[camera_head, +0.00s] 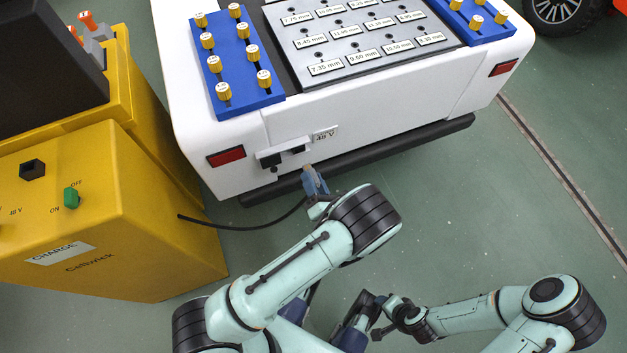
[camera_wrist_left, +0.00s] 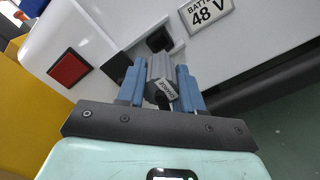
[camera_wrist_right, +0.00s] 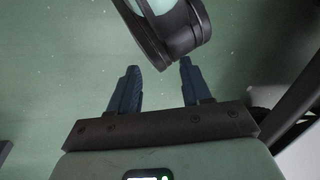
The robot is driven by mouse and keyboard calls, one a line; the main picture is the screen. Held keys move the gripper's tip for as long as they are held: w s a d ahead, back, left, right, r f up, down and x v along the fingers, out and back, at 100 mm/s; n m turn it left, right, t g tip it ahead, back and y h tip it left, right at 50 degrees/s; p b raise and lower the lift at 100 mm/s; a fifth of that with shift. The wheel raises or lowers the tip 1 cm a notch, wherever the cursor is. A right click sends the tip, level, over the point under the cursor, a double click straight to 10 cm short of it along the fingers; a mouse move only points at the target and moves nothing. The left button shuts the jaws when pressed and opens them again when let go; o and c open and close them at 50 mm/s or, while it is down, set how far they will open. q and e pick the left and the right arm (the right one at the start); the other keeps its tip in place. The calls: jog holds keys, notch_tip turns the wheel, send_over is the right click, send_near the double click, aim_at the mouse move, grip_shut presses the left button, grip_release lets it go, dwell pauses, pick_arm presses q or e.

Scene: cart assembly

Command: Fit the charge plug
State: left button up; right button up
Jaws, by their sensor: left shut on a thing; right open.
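The charge plug (camera_wrist_left: 160,75) is a grey block with a small "CHARGE" tag, held between the blue fingers of my left gripper (camera_wrist_left: 160,88). In the head view my left gripper (camera_head: 314,183) is just in front of the white cart's rear face. The dark charge socket (camera_wrist_left: 158,40) lies just ahead of the plug in the left wrist view, beside the "48 V" label (camera_wrist_left: 207,12). Whether the plug touches the socket cannot be told. My right gripper (camera_wrist_right: 155,92) is open and empty, low over the floor.
The yellow charger cabinet (camera_head: 150,220) stands at the left, with a green switch (camera_head: 71,197) and a black cable (camera_head: 240,227) running toward the plug. The cart's dark bumper (camera_head: 400,146) juts out below the socket.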

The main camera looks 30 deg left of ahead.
aim_at(307, 166)
jog(key=shift+s+r, duration=0.1)
pick_arm(q)
jog(key=shift+w+a, duration=0.15)
jog(key=shift+a, duration=0.05)
jog(key=shift+p+x, duration=0.3)
jog(key=shift+x, duration=1.7)
pick_arm(e)
jog(key=shift+s+a+r, duration=0.25)
jog(key=shift+s, duration=0.2)
pick_arm(q)
jog(key=shift+p, duration=0.35)
pick_arm(e)
jog(key=shift+r, duration=0.45)
pick_arm(q)
jog(key=shift+w+a, duration=0.1)
jog(key=shift+x, duration=1.35)
